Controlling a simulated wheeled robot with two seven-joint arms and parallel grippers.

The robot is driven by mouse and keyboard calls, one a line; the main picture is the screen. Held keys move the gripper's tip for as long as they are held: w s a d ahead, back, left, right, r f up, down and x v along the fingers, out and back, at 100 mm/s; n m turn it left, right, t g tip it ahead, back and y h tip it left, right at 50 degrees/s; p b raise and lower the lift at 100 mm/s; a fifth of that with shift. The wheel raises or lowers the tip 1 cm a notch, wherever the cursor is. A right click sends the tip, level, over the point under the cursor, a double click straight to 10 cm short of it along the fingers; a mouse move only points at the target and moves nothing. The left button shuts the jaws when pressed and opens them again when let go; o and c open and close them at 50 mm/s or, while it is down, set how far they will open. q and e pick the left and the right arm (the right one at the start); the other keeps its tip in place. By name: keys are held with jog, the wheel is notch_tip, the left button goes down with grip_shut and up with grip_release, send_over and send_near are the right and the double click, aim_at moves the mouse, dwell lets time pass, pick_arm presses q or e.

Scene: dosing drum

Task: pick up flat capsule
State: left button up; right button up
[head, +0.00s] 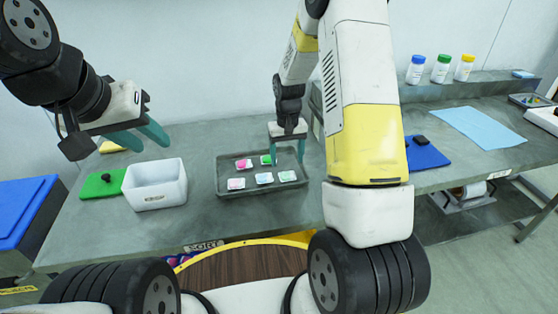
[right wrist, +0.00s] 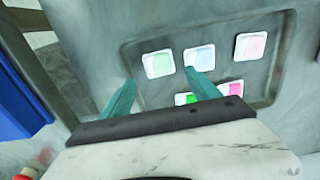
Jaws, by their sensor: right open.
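Several flat square capsules lie in a dark grey tray (head: 222,165) in the head view. The front row has a pink capsule (head: 236,184), a light blue one (head: 264,178) and a light green one (head: 287,176). Behind are a bright pink capsule (head: 244,164) and a bright green one (head: 267,160). My right gripper (head: 287,160) is open and empty above the tray's right part. In the right wrist view, its fingertips (right wrist: 160,76) sit either side of the light green capsule (right wrist: 158,63), with no visible contact. My left gripper (head: 153,146) is open and empty above the white bin.
A white bin (head: 155,198) stands left of the tray, beside a green mat (head: 103,184). A blue mat (head: 425,154) with a dark object lies right, partly behind my right arm. Three capped bottles (head: 441,70) stand on the back shelf. The bench in front of the tray is clear.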

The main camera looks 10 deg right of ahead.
aim_at(287, 175)
jog(key=f, duration=0.5)
jog(key=shift+s+f, duration=0.3)
jog(key=shift+f, duration=0.05)
jog(key=c, duration=1.4)
